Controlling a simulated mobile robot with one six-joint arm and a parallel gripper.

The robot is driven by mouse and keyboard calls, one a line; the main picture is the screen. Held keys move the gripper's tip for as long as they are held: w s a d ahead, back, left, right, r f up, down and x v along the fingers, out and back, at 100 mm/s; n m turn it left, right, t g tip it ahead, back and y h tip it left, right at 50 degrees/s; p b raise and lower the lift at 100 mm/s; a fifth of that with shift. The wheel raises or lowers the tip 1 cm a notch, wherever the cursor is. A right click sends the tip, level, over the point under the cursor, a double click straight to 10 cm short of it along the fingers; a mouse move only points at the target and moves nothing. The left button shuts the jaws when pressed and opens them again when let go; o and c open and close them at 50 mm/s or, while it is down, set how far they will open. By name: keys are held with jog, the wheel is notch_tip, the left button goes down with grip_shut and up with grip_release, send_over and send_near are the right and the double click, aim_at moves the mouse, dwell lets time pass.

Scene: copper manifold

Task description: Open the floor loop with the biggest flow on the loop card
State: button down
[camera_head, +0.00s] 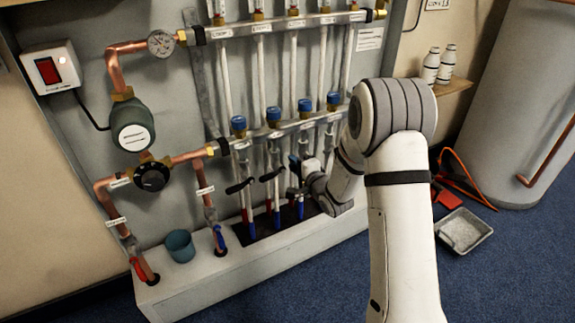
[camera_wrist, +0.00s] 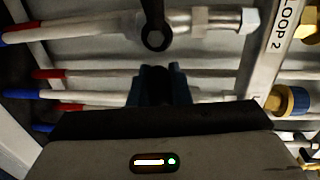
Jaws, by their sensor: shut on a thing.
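The manifold's lower bar (camera_head: 285,131) carries several blue caps, with a row of pipes below. Black levers show on the first loop (camera_head: 240,187) and second loop (camera_head: 272,174) from the left. My gripper (camera_head: 296,166) is at the third loop. In the wrist view its dark blue fingers (camera_wrist: 164,84) are close together, shut on a dark lever that they mostly hide. A black lever's round end (camera_wrist: 155,39) is just above the fingers, apart from them. A "LOOP 2" label (camera_wrist: 284,26) is at upper right. A white card (camera_head: 369,39) hangs upper right, its text too small to read.
A red switch box (camera_head: 49,71), gauge (camera_head: 161,43), pump (camera_head: 132,126) and copper pipes are at left. A blue-grey cup (camera_head: 180,246) stands on the ledge. White bottles (camera_head: 431,67) are on a shelf. A tray (camera_head: 462,232) lies on the floor at right.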

jog(key=shift+d+f, duration=0.1)
jog(key=shift+f, duration=0.05)
jog(key=c, duration=1.3)
grip_release()
jog(key=shift+c, duration=0.2)
jog(key=shift+s+r, duration=0.2)
jog(key=shift+s, duration=0.1)
jog(key=f+p+v, duration=0.1)
jog(key=p+v, duration=0.1)
jog(key=v, duration=0.5)
jog(key=shift+r+p, duration=0.35)
jog(key=shift+r, duration=0.1)
jog(key=shift+s+d, duration=0.1)
